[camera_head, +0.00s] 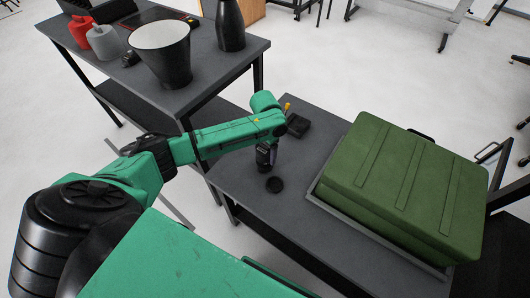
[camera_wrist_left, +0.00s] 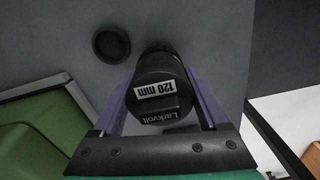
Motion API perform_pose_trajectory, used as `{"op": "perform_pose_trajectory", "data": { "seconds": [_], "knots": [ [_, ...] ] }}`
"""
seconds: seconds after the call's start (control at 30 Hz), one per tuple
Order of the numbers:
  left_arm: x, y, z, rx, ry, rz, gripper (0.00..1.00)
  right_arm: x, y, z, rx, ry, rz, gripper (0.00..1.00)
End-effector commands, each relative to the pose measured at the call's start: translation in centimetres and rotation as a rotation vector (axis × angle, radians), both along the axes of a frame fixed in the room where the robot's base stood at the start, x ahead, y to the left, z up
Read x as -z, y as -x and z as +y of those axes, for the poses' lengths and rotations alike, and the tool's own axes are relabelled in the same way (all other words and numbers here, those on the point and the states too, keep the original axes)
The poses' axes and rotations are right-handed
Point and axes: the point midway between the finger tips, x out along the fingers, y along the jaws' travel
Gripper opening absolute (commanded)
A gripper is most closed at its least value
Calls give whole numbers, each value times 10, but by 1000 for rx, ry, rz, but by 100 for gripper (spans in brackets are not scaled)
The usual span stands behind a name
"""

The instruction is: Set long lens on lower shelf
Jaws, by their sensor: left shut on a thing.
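The long lens (camera_wrist_left: 160,85) is a black cylinder marked "120 mm" and "Larkvolt" in the left wrist view. My left gripper (camera_wrist_left: 160,103) is shut on it, with a purple finger on each side. In the head view my left gripper (camera_head: 266,155) is over the near edge of the right-hand grey table (camera_head: 236,177), and the lens (camera_head: 262,167) shows as a small dark shape below it. I cannot tell whether the lens touches the tabletop. A dark lower shelf (camera_head: 135,105) shows under the left-hand table (camera_head: 205,75). My right gripper is out of view.
A black round disc (camera_head: 275,185) lies beside the lens. A black box (camera_head: 297,125) sits behind my gripper. A large green case (camera_head: 400,185) fills the table's right part. The left table holds a tapered bucket (camera_head: 162,60), a black bottle (camera_head: 230,25) and red and grey containers.

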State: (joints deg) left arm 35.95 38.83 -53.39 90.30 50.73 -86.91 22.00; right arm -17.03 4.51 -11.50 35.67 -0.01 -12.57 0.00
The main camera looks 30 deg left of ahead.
Motion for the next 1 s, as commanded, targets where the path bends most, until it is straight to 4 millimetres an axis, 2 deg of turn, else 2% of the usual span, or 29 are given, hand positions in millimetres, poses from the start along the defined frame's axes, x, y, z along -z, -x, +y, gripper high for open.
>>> {"op": "perform_pose_trajectory", "data": {
  "seconds": [0.27,0.3,0.33,0.57,0.67,0.77,1.0],
  "knots": [
    [0,-1,0,0,1,-3,0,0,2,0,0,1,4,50],
    [1,0,0,0,0,-1,88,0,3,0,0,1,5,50],
    [1,0,0,0,0,-1,100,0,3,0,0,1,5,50],
    [0,0,0,0,0,-1,100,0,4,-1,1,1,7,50],
    [-8,-1,0,0,2,-4,100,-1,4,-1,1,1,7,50],
    [-28,-1,0,1,2,-4,100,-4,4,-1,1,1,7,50],
    [-94,-1,0,1,2,-4,100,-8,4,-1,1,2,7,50]
  ]
}}
